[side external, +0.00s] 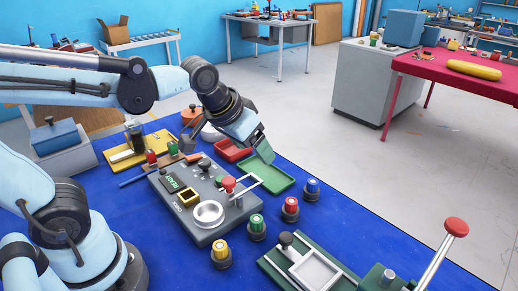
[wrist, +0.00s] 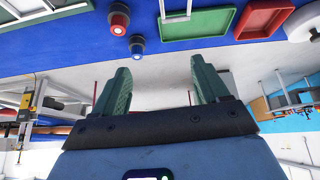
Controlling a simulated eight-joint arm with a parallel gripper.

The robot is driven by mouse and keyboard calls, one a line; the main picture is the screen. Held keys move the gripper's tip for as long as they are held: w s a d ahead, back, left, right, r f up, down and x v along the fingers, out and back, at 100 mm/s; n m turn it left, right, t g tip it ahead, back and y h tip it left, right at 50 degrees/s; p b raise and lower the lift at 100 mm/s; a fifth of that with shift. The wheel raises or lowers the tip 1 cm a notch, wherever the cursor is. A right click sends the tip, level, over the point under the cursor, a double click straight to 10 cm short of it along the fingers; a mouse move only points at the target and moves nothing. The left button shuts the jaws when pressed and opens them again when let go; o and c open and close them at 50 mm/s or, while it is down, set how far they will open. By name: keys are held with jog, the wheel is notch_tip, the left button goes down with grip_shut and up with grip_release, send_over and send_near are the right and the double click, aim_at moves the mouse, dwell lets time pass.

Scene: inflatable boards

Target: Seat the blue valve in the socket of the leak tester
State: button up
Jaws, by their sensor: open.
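The blue valve (side external: 313,187) stands upright in a dark base on the blue mat, at the far end of a row of valves, right of the leak tester. It also shows in the wrist view (wrist: 137,44), beyond the fingers. The leak tester (side external: 178,215) is a grey box with a round silver ring socket (side external: 208,214), a square gold opening (side external: 188,196), a small display and a red-knobbed lever clamp (side external: 229,184). The ring looks empty. My gripper (side external: 266,152) is in the air above the green tray, apart from the valve. In the wrist view my gripper (wrist: 160,72) has its green fingers spread and empty.
A red valve (side external: 291,208), a green valve (side external: 257,226) and a yellow valve (side external: 220,253) stand near the blue one. A green tray (side external: 280,184) and red tray (side external: 228,153) lie behind the tester. A dark green lever device (side external: 322,268) stands in front.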

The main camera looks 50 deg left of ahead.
jog(key=w+d+f+n+g, duration=0.1)
jog(key=w+d+f, duration=0.1)
jog(key=w+d, duration=0.65)
send_over(313, 181)
jog(key=s, duration=0.2)
jog(key=shift+g+y, duration=0.3)
jog(key=f, duration=0.6)
jog(key=shift+d, duration=0.3)
jog(key=shift+x, duration=3)
jog(key=shift+s+a, duration=0.15)
jog(key=c, duration=1.2)
jog(key=shift+r, duration=0.1)
